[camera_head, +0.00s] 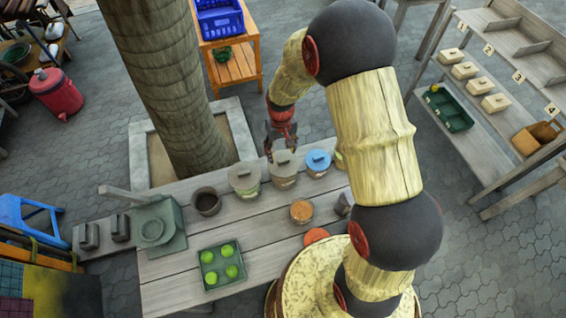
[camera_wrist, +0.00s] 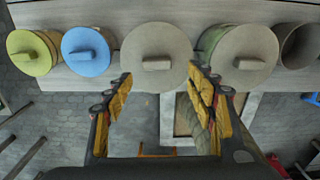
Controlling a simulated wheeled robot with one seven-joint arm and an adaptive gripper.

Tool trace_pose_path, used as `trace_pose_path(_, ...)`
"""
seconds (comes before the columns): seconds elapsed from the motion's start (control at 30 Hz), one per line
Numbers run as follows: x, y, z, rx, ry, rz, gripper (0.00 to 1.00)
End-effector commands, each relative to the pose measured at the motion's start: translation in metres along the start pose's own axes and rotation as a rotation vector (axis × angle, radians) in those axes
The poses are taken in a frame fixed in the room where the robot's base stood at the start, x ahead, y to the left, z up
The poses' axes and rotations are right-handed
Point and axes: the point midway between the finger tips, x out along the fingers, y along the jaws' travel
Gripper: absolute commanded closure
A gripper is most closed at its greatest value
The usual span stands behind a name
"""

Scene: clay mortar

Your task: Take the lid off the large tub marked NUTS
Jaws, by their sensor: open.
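A row of lidded tubs stands along the far edge of the wooden table. No NUTS marking can be read in either view. A tub with a large grey lid (camera_head: 285,160) stands in the middle; its lid with a block handle also shows in the wrist view (camera_wrist: 157,62). Beside it are another grey-lidded tub (camera_head: 244,177), a blue-lidded tub (camera_head: 318,162) and a yellow-lidded tub (camera_wrist: 30,53), mostly hidden by my arm in the head view. My gripper (camera_head: 281,150) is open and empty at the middle grey-lidded tub. Its fingers (camera_wrist: 160,78) straddle that lid's near part in the wrist view.
A dark open pot (camera_head: 207,202) stands at the row's left. An orange-filled bowl (camera_head: 301,211), a green tray of green balls (camera_head: 222,264) and a grey-green device (camera_head: 158,226) are on the table. A tree trunk (camera_head: 170,80) rises behind. A shelf (camera_head: 490,110) stands right.

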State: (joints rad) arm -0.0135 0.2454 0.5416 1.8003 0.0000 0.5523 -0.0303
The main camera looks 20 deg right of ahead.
Motion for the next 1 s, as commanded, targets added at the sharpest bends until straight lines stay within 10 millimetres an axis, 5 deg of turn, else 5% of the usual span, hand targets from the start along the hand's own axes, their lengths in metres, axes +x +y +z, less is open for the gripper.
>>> trace_pose_path(0.23, 0.035, 0.005, 0.006, 0.000, -0.004, 0.000, 0.44)
trace_pose_path(0.57, 0.042, 0.005, 0.005, 0.000, -0.002, 0.000, 0.44)
trace_pose_path(1.0, 0.041, 0.005, 0.005, 0.001, -0.002, 0.000, 0.68)
